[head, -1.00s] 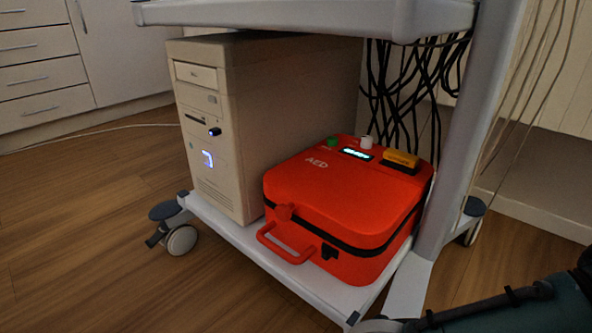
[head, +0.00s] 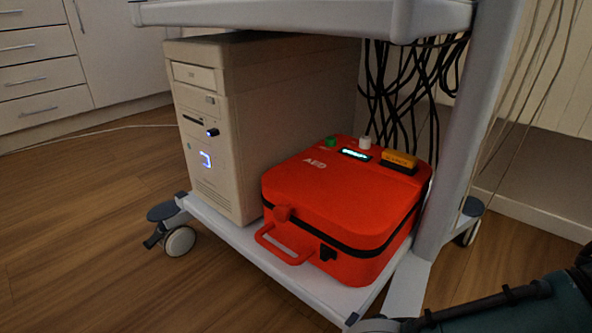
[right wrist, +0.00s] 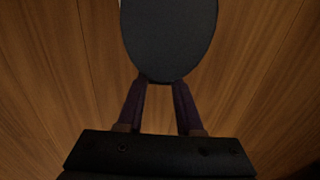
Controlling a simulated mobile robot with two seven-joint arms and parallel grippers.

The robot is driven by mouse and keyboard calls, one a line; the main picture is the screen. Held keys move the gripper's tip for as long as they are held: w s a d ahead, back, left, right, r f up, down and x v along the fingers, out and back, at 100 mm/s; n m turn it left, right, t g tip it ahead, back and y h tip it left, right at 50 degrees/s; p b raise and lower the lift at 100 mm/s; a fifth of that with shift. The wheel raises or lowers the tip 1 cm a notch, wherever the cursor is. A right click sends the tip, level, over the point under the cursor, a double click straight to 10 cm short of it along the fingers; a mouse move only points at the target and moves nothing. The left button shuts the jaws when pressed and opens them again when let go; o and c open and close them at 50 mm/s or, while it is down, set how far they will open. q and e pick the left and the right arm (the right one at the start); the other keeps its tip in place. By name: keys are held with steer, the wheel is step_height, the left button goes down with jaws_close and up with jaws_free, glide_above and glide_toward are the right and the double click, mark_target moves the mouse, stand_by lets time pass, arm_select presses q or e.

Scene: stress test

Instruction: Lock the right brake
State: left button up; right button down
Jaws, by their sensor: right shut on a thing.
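The right front caster has a dark cap (head: 372,325) at the bottom edge of the head view, partly cut off. A dark oval pad (right wrist: 170,38), seemingly this caster's cap, fills the top middle of the right wrist view. My right gripper (right wrist: 160,95) reaches in from below with its two fingers on either side, and their tips pass under the pad. It is shut on the brake there, but the pad hides the gripped part. My right arm (head: 560,305) shows at the lower right of the head view. My left gripper is not in view.
The white cart's lower shelf (head: 240,248) carries a beige computer tower (head: 215,130) and a red AED case (head: 335,200). The left caster (head: 180,240) has a dark lever. Black cables (head: 400,90) hang behind. Wooden floor is clear at the left.

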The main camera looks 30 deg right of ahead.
steer(key=shift+a, duration=0.1)
steer(key=shift+s+a+f+t+h, duration=0.15)
steer(key=shift+a+f+t+h, duration=0.2)
steer(key=shift+h, duration=0.55)
steer(key=shift+f+t+h, duration=0.25)
steer(key=shift+f+h, duration=0.2)
steer(key=shift+h, duration=0.15)
steer(key=shift+s+a+f+t+h+b, duration=0.1)
steer(key=shift+f+t+h+b, duration=0.35)
steer(key=shift+h+b, duration=0.6)
steer(key=shift+f+t+h+b, duration=0.25)
steer(key=shift+h+b, duration=0.4)
steer(key=shift+b, duration=0.3)
steer(key=c, duration=0.6)
jaws_free()
steer(key=shift+o, duration=0.2)
